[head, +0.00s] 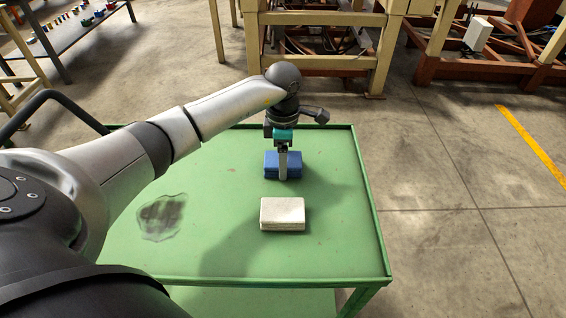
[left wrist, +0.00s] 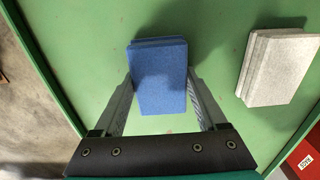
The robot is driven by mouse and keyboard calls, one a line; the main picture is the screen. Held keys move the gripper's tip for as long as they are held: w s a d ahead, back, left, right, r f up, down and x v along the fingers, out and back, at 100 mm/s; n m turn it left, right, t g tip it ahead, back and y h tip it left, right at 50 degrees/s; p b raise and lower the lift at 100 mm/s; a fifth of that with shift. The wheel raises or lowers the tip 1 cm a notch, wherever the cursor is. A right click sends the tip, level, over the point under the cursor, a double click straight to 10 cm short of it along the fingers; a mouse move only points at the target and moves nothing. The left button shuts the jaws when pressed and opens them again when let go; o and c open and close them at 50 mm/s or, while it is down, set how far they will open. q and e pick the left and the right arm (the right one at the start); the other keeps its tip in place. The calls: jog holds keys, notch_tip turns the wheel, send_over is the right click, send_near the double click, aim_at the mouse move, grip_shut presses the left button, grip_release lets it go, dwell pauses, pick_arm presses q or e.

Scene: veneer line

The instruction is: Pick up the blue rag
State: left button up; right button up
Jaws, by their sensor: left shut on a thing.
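The blue rag (head: 271,166) is a folded block at the far part of the green table (head: 215,255) in the head view. My left gripper (head: 283,176) points down over it. In the left wrist view the blue rag (left wrist: 162,80) sits between the two fingers of my left gripper (left wrist: 162,92), which are shut on it. I cannot tell whether the rag is lifted clear of the table. My right gripper is not in view.
A folded pale rag (head: 283,214) lies on the table, nearer than the blue one. A dark smudge (head: 162,217) marks the tabletop at left. Yellow frames (head: 325,62) stand beyond the table. The tabletop's right side is clear.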

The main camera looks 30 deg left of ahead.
pick_arm(q)
jog(key=shift+c, duration=1.3)
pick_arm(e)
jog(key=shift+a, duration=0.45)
pick_arm(q)
notch_tip(320, 180, up, 20)
jog(key=p, duration=0.3)
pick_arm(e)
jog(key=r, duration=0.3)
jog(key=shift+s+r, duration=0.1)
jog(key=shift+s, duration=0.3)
